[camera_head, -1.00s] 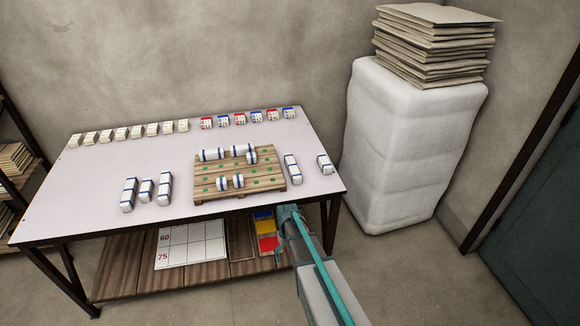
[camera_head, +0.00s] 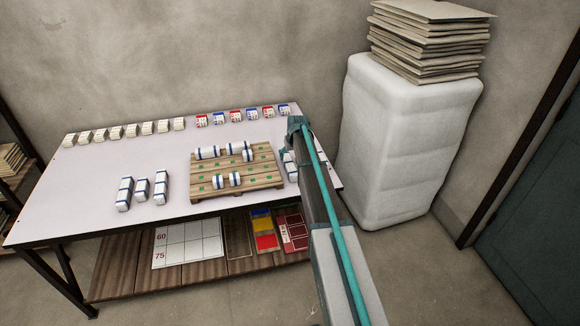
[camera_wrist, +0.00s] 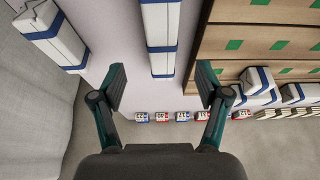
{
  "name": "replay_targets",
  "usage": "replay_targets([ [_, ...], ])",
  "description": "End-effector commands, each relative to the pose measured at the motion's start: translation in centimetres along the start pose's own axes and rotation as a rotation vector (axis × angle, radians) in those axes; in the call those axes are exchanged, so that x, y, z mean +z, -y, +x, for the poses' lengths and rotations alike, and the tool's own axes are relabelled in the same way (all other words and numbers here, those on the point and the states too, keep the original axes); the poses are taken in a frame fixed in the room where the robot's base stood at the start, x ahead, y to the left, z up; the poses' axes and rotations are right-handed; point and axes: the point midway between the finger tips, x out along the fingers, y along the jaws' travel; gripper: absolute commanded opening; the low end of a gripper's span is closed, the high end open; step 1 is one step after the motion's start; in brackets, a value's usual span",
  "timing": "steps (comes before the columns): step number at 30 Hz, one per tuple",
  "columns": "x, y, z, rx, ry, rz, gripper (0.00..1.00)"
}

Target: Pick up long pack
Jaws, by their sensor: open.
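A long white pack with blue bands (camera_wrist: 162,38) lies on the table just beside the pallet. In the wrist view it runs down from the top edge, and its near end lies between and beyond my fingers. In the head view my arm partly hides this pack (camera_head: 288,164). My gripper (camera_wrist: 162,85) is open and empty, with one finger on each side of the pack's line. In the head view my gripper (camera_head: 296,122) is over the table's right part. A second white pack (camera_wrist: 52,36) lies at upper left in the wrist view, outside the fingers.
The wooden pallet (camera_head: 208,190) with green marks holds several banded packs. Rows of small boxes line the back edge. A wrapped white stack (camera_head: 400,150) stands right of the table.

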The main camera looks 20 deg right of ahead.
Motion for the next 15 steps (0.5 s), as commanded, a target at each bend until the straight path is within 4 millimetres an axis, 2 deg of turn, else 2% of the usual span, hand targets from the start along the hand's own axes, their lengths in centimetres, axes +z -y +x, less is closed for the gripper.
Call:
replay_targets([
  [6,-0.1,0.0,2.8,0.000,0.002,-0.001,0.75],
  [15,-0.1,0.2,4.7,-0.001,0.003,-0.001,0.75],
])
